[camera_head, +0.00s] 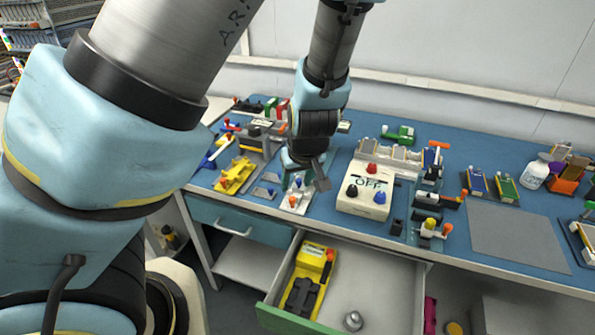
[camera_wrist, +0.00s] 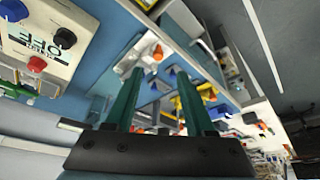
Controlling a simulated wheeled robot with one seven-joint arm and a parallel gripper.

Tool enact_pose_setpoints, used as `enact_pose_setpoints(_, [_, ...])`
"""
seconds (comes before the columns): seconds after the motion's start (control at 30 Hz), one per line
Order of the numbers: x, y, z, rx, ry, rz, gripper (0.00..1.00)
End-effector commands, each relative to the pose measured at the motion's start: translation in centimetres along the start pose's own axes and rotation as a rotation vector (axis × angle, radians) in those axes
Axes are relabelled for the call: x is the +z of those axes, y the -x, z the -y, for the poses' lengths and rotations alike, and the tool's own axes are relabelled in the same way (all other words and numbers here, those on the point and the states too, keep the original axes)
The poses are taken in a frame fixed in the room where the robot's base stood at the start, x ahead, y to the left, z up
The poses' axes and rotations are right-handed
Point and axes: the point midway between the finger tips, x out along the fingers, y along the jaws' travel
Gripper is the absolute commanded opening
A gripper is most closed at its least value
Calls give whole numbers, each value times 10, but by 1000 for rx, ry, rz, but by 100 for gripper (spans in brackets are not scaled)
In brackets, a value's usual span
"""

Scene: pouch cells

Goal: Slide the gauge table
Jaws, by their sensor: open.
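My gripper (camera_head: 304,184) hangs over the left-middle part of the blue bench, pointing down. In the wrist view its two green fingers (camera_wrist: 160,76) stand apart with nothing clearly held between them. A pale plate with an orange knob (camera_head: 297,197) lies just below and in front of the fingers; it also shows beyond the fingertips in the wrist view (camera_wrist: 146,58). It may be the gauge table, but I cannot tell for sure. Whether a fingertip touches it is unclear. My gripper hides part of the bench behind it.
A white box marked OFF (camera_head: 366,190) stands close to the right of my gripper. A yellow fixture (camera_head: 235,176) stands to the left. An open drawer (camera_head: 386,292) juts out below, holding a yellow device (camera_head: 311,276). A grey mat (camera_head: 515,236) lies bare at right.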

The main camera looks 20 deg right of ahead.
Motion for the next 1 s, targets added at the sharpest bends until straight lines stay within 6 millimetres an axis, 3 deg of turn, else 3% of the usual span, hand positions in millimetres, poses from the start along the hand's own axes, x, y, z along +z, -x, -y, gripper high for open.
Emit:
enact_pose_setpoints(0.2, [0, 18, 0, 1, 0, 0, 54])
enact_pose_setpoints(0.77, [0, 19, 1, 0, 2, 2, 54])
enact_pose_setpoints(0.87, [-2, 18, 7, -2, 7, 20, 54])
enact_pose_setpoints(1.0, [-10, 17, 31, 0, 26, 84, 54])
